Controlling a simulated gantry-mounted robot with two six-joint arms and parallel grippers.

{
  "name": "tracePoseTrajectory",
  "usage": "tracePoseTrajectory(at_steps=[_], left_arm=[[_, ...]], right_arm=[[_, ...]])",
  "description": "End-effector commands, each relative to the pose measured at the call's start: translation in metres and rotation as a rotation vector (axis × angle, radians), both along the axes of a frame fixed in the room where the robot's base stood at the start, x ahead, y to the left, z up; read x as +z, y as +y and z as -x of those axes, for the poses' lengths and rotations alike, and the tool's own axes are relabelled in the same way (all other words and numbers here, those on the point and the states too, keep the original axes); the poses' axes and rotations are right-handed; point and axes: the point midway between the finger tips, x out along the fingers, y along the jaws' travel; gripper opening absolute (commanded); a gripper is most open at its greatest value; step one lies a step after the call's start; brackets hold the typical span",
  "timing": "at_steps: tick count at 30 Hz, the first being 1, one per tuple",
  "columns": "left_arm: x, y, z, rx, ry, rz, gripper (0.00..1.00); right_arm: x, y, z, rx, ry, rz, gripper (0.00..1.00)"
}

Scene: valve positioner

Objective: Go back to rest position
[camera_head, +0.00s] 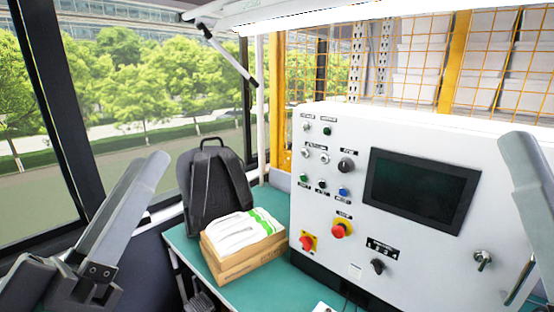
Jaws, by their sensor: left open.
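My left gripper (112,225) is at the lower left of the head view, in front of the window and left of the backpack. Its long grey finger points up and to the right; the jaws are open and hold nothing that I can see. Part of my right gripper (528,185) shows at the right edge, in front of the control cabinet (500,225). Most of it is cut off by the frame, so I cannot see how its jaws stand. Neither gripper visibly touches anything.
The white cabinet carries a dark screen (422,190), several buttons, and red knobs on yellow plates. A cardboard box (248,262) holding white-and-green cloth (240,232) and a dark backpack (213,185) stand on the green table (275,292). Yellow mesh fencing (450,60) is behind.

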Motion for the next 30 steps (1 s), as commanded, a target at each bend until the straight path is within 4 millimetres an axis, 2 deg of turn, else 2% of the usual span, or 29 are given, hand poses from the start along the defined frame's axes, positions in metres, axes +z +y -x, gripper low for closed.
tracePoseTrajectory(at_steps=[1, 4, 5, 7, 14, 24, 27, 30], left_arm=[[0.018, 0.013, 0.027, 0.104, -0.098, -0.047, 0.42], [0.043, 0.044, 0.077, 0.415, -0.265, -0.181, 0.42], [0.042, 0.049, 0.074, 0.503, -0.266, -0.247, 0.42], [0.082, 0.048, 0.071, 0.534, -0.270, -0.296, 0.42], [0.179, 0.047, 0.070, 0.527, -0.268, -0.292, 0.42], [0.342, 0.047, 0.070, 0.526, -0.266, -0.291, 0.42], [0.383, 0.047, 0.070, 0.525, -0.265, -0.292, 0.42], [0.410, 0.047, 0.070, 0.525, -0.265, -0.291, 0.42]], right_arm=[[0.000, 0.000, 0.000, 0.000, 0.000, 0.000, 0.50], [0.000, 0.000, 0.000, 0.000, 0.000, 0.000, 0.50], [0.000, 0.000, 0.000, 0.000, 0.000, 0.000, 0.50], [0.039, 0.000, -0.001, 0.000, 0.003, 0.000, 0.50], [0.138, 0.000, 0.000, 0.000, -0.001, 0.000, 0.50], [0.301, 0.000, 0.000, 0.000, 0.000, 0.000, 0.50], [0.342, 0.000, 0.000, 0.000, 0.000, 0.000, 0.50], [0.369, 0.000, 0.000, 0.000, 0.000, 0.000, 0.50]])
